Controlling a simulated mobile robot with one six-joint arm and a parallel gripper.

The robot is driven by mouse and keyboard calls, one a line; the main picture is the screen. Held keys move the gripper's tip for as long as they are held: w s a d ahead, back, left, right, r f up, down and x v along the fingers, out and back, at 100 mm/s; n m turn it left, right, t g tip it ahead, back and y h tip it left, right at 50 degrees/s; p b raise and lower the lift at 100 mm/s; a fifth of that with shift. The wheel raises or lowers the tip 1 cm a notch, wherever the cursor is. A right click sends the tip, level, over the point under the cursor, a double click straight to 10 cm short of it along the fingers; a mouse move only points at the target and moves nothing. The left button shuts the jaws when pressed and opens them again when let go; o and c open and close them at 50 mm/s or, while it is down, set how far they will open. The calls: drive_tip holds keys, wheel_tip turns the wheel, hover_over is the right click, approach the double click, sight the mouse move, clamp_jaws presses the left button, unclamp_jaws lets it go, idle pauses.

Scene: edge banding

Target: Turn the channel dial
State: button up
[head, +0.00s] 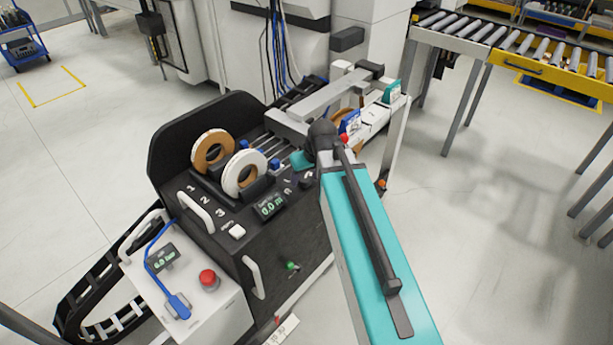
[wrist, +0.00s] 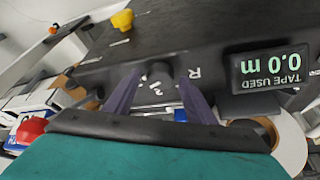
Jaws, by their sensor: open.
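The channel dial (wrist: 160,72) is a small round black knob on the machine's black panel, seen upside down in the wrist view. White marks, an R among them, sit beside it. My gripper (wrist: 159,82) is open, with one purple finger on each side of the dial. I cannot tell whether either finger touches it. In the head view the dial (head: 305,184) is small and dark, just left of my teal arm, which hides most of the gripper. The tape display (wrist: 272,68) reads 0.0 m and also shows in the head view (head: 270,207).
Two tape rolls, one brown (head: 201,144) and one white (head: 231,180), stand behind the panel. A red button (head: 208,278) is on the white box at the left. A yellow knob (wrist: 122,20) and white handles (head: 195,212) stick out nearby. Open floor lies right of the machine.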

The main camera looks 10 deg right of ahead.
drive_tip(key=shift+s+r, duration=0.1)
drive_tip(key=b+v, duration=0.1)
drive_tip(key=v, duration=1.2)
drive_tip(key=shift+r, duration=0.25)
idle(0.4)
idle(0.4)
drive_tip(key=s+a+f+g, duration=0.1)
drive_tip(key=s+f+g, duration=0.35)
drive_tip(key=f, duration=1.05)
drive_tip(key=s+a+f+g, duration=0.1)
drive_tip(key=s+f, duration=0.6)
drive_tip(key=f, duration=0.8)
drive_tip(key=s+f+m+g+h, duration=0.1)
drive_tip(key=s+f+g, duration=0.3)
drive_tip(key=s+f, duration=1.8)
drive_tip(key=shift+s+d+f+m, duration=0.25)
drive_tip(key=shift+s+f+m, duration=0.1)
drive_tip(key=shift+s+m, duration=0.45)
